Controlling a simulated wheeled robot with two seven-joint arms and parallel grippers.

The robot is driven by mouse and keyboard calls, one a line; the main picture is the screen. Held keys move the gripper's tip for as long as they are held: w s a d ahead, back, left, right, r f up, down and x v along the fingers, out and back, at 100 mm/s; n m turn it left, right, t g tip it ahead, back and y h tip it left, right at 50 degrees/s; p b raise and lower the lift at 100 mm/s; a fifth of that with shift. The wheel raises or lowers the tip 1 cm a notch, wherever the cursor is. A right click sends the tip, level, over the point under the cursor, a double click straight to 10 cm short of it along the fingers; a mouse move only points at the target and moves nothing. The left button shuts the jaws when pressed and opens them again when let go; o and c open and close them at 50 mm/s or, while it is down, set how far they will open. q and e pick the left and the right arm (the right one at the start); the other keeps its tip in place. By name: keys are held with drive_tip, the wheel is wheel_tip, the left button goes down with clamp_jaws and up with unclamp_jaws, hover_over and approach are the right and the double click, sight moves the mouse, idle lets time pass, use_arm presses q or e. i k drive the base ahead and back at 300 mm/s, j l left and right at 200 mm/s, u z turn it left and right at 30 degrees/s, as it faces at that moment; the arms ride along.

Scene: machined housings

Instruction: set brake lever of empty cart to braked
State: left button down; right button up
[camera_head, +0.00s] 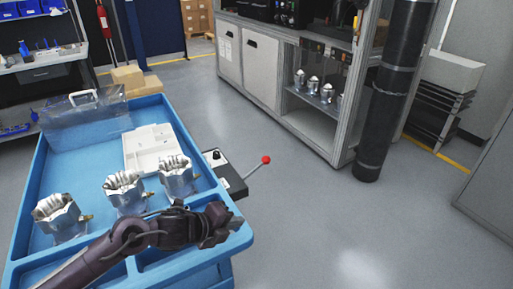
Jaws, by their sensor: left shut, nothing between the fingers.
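A blue cart (50,160) fills the left foreground, with three silver machined housings on it, the nearest to its lever side being one housing (176,177). A brake lever with a red ball knob (266,160) sticks out to the right from a dark box (222,168) on the cart's right side. The lever's shaft slants up to the right. My left gripper (236,222) is shut and empty over the cart's near right corner, below and left of the knob, apart from the lever. My right gripper is not in view.
A white divided tray (153,148) and a clear box with a handle (85,112) are on the cart. A grey cabinet bench (262,65) holds several housings at the back. A black column (388,95) stands right of it. The floor right of the lever is free.

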sight(265, 159)
drive_tip(key=i+j, duration=0.1)
drive_tip(key=i, duration=0.35)
drive_tip(key=i+j, duration=0.15)
drive_tip(key=i, duration=0.3)
